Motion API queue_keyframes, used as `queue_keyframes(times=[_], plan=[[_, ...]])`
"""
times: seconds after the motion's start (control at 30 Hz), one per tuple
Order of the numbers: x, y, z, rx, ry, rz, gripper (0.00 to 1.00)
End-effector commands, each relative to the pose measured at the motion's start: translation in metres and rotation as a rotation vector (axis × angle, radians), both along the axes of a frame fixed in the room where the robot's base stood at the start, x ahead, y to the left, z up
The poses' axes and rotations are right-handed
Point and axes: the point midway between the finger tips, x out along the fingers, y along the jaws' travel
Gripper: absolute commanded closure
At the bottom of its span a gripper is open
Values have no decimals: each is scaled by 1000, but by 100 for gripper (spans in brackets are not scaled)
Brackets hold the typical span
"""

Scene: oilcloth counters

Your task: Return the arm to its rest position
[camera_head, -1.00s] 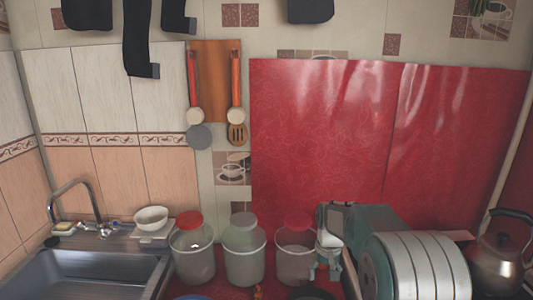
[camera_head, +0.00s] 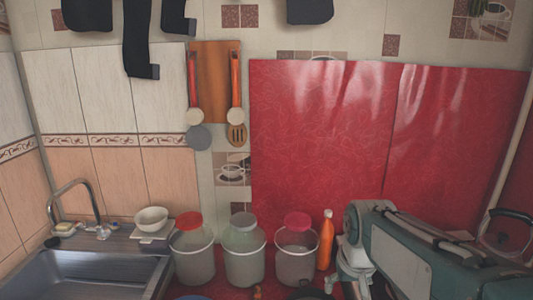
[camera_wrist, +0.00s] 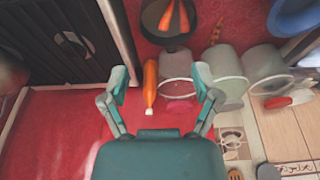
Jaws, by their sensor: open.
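My gripper (camera_wrist: 162,88) is open, its two fingers spread wide in the wrist view with nothing gripped between them. In the head view it (camera_head: 348,270) hangs at the lower right, in front of the red counter, below my teal arm, which reaches in from the right. An orange bottle (camera_head: 326,242) with a pale cap stands upright just left of the gripper. In the wrist view the bottle (camera_wrist: 150,82) shows beyond the fingers, seen between them.
Several lidded containers (camera_head: 245,260) stand left of the bottle. A dark pan (camera_wrist: 170,18) holds orange pieces. A sink (camera_head: 80,275) and white bowl (camera_head: 151,218) are at left. A kettle (camera_head: 508,230) sits at right, partly behind my arm. Red sheeting (camera_head: 320,140) covers the wall behind.

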Motion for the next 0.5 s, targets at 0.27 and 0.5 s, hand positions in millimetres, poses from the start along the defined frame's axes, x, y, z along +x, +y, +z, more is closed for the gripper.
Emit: queue_keyframes(times=[0.27, 0.5], plan=[[-56, 1, 13, 0, -79, 0, 20], [-102, 1, 13, 0, -146, 1, 20]])
